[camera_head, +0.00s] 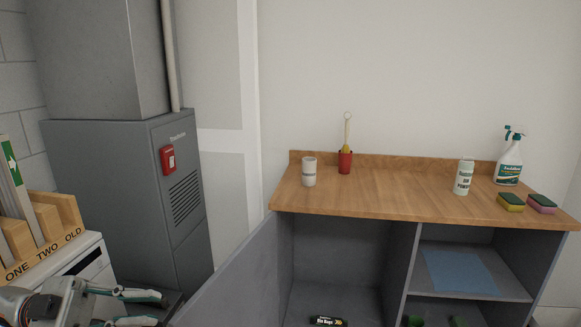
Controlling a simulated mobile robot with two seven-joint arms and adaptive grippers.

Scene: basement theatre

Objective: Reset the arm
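My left gripper (150,307) is at the bottom left, its arm coming in from the left edge. Its two fingers, with teal parts, are spread apart with nothing visible between them. It is in front of the grey metal cabinet and beside the white unit at the left. My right gripper is not in view.
A wooden-topped counter (390,195) holds a white cup (309,171), a red pot with a brush (345,162), a white canister (464,177), a spray bottle (509,160) and two sponges (511,202). Its open grey door (235,275) stands right of my gripper. Wooden organiser (60,210) at left.

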